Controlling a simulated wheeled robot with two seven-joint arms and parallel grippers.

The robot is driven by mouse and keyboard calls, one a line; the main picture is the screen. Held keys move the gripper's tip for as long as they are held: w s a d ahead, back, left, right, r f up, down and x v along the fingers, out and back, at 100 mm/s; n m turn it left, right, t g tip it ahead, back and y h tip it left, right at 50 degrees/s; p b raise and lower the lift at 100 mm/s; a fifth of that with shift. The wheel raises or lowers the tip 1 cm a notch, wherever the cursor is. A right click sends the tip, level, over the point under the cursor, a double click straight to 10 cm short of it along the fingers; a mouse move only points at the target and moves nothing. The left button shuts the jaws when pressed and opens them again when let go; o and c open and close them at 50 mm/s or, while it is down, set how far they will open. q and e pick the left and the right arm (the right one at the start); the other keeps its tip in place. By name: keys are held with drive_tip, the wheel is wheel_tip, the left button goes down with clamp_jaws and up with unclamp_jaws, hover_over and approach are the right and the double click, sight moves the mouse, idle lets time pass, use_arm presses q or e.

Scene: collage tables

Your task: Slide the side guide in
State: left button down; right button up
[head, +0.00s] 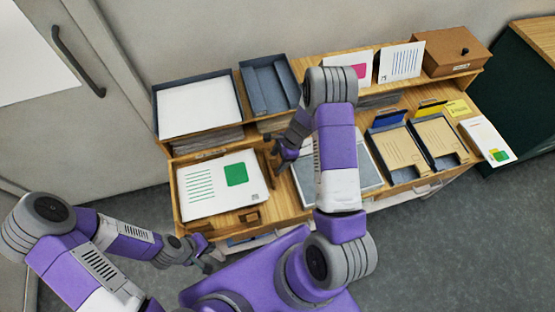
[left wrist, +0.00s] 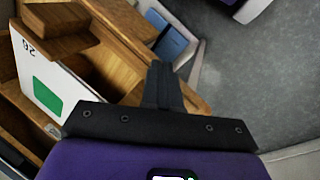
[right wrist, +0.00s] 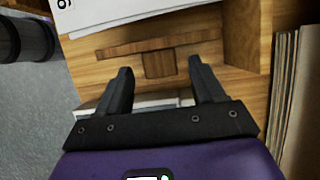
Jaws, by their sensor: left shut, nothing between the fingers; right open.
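A wooden tray (head: 177,205) holds a paper stack (head: 212,205) with green lines and a green square on top. The side guide (right wrist: 125,47) is a thin wooden bar with a small block, beside the paper edge in the right wrist view. A narrow strip of bare wood shows between guide and paper. My right gripper (right wrist: 160,78) is open and empty, its fingertips near the block on the side away from the paper. It also shows in the head view (head: 279,160). My left gripper (head: 207,261) is shut and empty, low in front of the tray.
Another wooden block (head: 238,218) stands at the tray's front edge. A grey tray with white paper (head: 200,108) and an empty dark tray (head: 268,88) are behind. Brown card trays (head: 397,150) stand to the right. Grey floor lies in front of the table.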

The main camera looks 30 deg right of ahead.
drive_tip(key=shift+a+f, duration=0.2)
drive_tip(key=shift+f, duration=0.25)
drive_tip(key=shift+c, duration=0.3)
clamp_jaws()
